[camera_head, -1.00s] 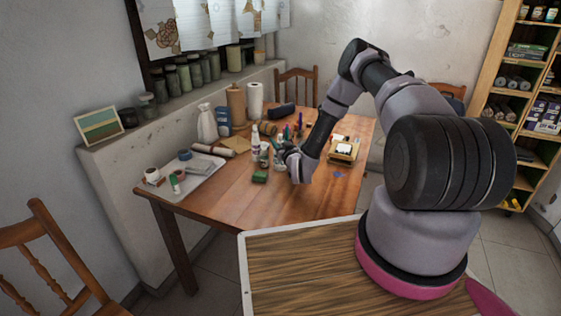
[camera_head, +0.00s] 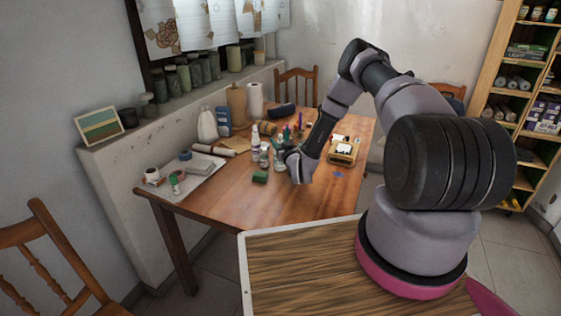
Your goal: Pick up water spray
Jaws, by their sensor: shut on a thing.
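My gripper (camera_head: 283,153) is low over the middle of the wooden table (camera_head: 235,197), pointing left among a group of small bottles. It is shut on the water spray (camera_head: 279,160), a small pale bottle at its fingertips, which shows only in part. The fingers and the hand hide some of it. I cannot tell whether its base touches the table. A white-topped bottle (camera_head: 255,137) and another small bottle (camera_head: 264,157) stand just left of it.
A green block (camera_head: 260,177) lies in front of the bottles. A wooden box (camera_head: 343,151) sits to the right. The front of the table is clear.

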